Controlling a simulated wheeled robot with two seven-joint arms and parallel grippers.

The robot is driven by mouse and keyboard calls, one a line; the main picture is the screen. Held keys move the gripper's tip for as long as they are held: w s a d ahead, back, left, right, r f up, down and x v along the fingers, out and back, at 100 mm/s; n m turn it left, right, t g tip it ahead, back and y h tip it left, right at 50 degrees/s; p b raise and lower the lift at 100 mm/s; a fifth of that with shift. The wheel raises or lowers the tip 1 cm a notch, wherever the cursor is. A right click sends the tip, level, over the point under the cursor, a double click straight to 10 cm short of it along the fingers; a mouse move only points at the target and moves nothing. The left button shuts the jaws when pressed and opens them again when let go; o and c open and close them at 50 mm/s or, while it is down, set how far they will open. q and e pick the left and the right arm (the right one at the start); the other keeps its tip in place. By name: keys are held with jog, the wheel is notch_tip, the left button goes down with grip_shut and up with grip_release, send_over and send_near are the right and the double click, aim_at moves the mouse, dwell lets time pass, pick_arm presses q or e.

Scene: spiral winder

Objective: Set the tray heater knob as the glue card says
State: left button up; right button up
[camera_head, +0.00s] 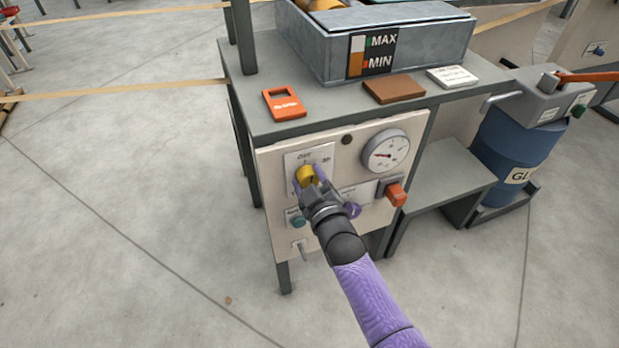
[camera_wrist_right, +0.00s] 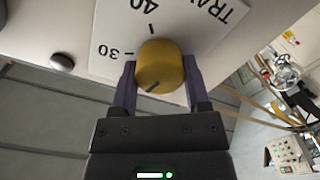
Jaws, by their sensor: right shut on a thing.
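The tray heater knob is a yellow round knob (camera_head: 305,174) on the front panel of the machine, on a white scale plate (camera_head: 325,153). In the right wrist view the knob (camera_wrist_right: 160,66) sits between my two purple fingers, with "40" and "30" marks on the plate (camera_wrist_right: 112,33) around it. A dark line on the knob's face points to the lower left of that view. My right gripper (camera_head: 308,180) is shut on the knob. A white card (camera_head: 452,76) lies on the machine top at the right; its print is too small to read. My left gripper is not in view.
A dial gauge (camera_head: 386,151) and an orange-red switch (camera_head: 396,194) are right of the knob. A teal button (camera_head: 297,221) is below it. The grey tray (camera_head: 440,28) marked MAX and MIN, an orange tag (camera_head: 284,104) and a brown card (camera_head: 393,89) are on top. A blue drum (camera_head: 515,145) stands right.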

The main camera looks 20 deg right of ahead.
jog(key=shift+m, duration=0.9)
jog(key=m+p, duration=0.1)
jog(key=m, duration=0.1)
jog(key=shift+m, duration=0.4)
jog(key=m, duration=0.4)
jog(key=shift+d, duration=0.1)
jog(key=shift+m, duration=1)
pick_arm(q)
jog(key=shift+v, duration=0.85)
pick_arm(e)
jog(key=shift+m, duration=0.3)
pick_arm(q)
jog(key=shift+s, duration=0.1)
pick_arm(e)
jog(key=shift+m, duration=0.3)
